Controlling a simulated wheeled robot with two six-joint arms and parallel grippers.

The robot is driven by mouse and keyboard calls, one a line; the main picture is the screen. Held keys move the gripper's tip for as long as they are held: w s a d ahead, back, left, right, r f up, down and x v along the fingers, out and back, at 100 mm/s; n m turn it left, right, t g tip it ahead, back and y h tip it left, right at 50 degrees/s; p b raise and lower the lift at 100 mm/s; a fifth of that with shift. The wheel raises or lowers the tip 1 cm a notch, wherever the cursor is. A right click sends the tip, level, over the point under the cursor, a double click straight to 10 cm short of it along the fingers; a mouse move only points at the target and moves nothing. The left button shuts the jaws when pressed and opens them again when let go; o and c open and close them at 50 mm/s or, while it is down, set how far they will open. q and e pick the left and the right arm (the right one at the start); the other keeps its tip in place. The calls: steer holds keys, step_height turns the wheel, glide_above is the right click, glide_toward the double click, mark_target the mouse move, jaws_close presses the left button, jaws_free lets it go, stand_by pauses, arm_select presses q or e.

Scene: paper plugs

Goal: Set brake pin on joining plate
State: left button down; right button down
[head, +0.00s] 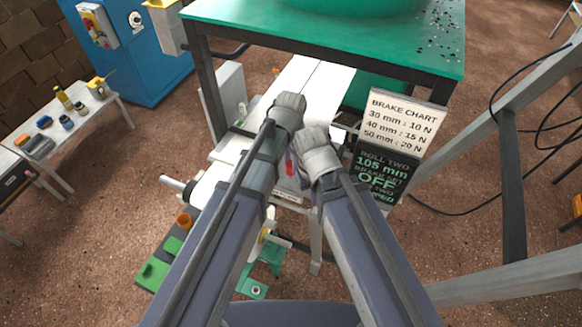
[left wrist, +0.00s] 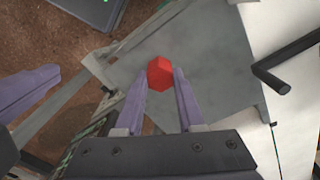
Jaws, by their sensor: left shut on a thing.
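A red, faceted brake pin (left wrist: 160,73) sits between the purple fingertips of my left gripper (left wrist: 158,84) in the left wrist view. The gripper is shut on it. A flat grey plate (left wrist: 212,58), which looks like the joining plate, lies beneath and beyond the pin; I cannot tell whether the pin touches it. In the head view a small red piece (head: 289,164) shows between my two wrists, and my arms hide most of the plate. My right arm's wrist is beside the left one in the head view; its fingertips are hidden there.
A brake chart sign (head: 403,120) stands right of my wrists. White paper (head: 308,82) runs back under the green-topped table (head: 370,35). A side bench (head: 75,115) stands at left.

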arm_select(q)
steer(key=shift+f, duration=0.15)
steer(key=shift+f, duration=0.15)
steer(key=c, duration=0.5)
jaws_free()
step_height(320, 180, up, 12)
steer(key=p, duration=1.2)
steer(key=shift+r, duration=0.25)
